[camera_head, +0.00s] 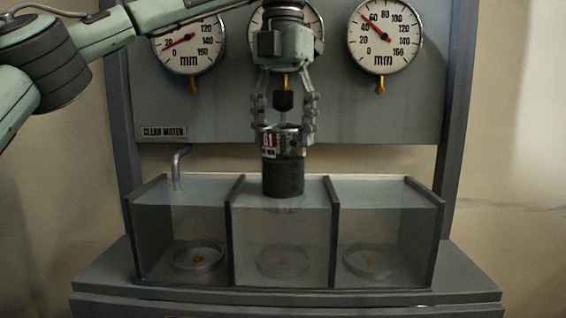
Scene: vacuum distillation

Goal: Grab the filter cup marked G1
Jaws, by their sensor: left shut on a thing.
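The filter cup (283,178) is a dark cylinder with a metal top and a red and white label that reads like G1. My left gripper (285,127) comes down from above and is shut on the cup's top. The cup hangs upright over the middle compartment of the clear tank (236,230). Its lower end is around the level of the tank's rim, at or just inside the compartment. My right gripper is not in view.
The tank has three compartments, each with a round ring on its floor: left (199,257), middle (284,262) and right (370,261). A bent pipe (179,165) enters the left one. Dial gauges (384,36) hang on the panel behind, one partly covered by my gripper. A label reads CLEAR WATER (163,132).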

